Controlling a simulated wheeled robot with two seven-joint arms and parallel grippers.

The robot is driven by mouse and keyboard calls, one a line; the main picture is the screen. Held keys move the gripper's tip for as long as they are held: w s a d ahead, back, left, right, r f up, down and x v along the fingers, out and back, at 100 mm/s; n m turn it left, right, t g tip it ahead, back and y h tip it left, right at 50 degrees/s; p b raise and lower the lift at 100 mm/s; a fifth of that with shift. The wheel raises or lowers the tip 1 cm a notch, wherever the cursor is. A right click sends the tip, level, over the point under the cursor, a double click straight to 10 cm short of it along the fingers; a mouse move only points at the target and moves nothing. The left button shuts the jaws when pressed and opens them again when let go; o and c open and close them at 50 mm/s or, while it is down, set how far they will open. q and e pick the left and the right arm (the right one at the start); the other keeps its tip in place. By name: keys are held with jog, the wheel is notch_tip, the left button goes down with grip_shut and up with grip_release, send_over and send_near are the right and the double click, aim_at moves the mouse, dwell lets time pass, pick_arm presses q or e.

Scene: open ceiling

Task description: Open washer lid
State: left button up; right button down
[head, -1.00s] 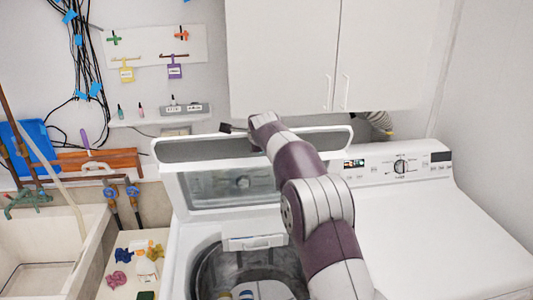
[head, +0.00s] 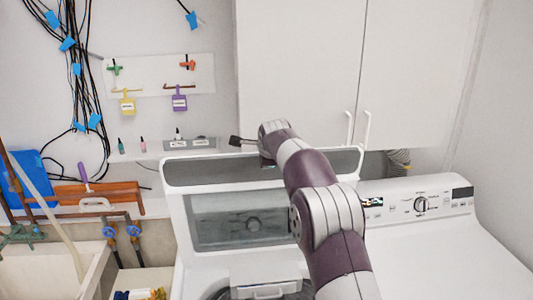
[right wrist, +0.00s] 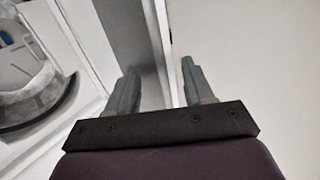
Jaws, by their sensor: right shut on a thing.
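The white washer lid (head: 178,215) stands raised and roughly upright on the washer in the head view, with a window in its middle. Only a strip of the washer opening (head: 222,291) shows below it at the bottom edge. My right arm comes up from the bottom of the head view, and its gripper (head: 238,141) is at the lid's top edge. In the right wrist view the right gripper (right wrist: 160,75) has its fingers on either side of a grey panel, which looks like the lid. The exact contact is hard to see. My left gripper is not in view.
A white machine with a dial panel (head: 440,207) stands to the right. White cabinets (head: 300,70) hang above. A shelf (head: 165,153) and hanging tags are on the wall behind. A sink (head: 50,270) and pipes are at the left.

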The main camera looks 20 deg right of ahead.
jog(key=shift+w+r+t, duration=0.15)
jog(key=shift+r+t, duration=0.15)
jog(key=shift+r, duration=0.15)
jog(key=c, duration=0.8)
grip_release()
jog(key=shift+w+d, duration=0.1)
jog(key=shift+w, duration=0.1)
jog(key=shift+w+f, duration=0.1)
jog(key=shift+f, duration=0.05)
jog(key=shift+f, duration=0.1)
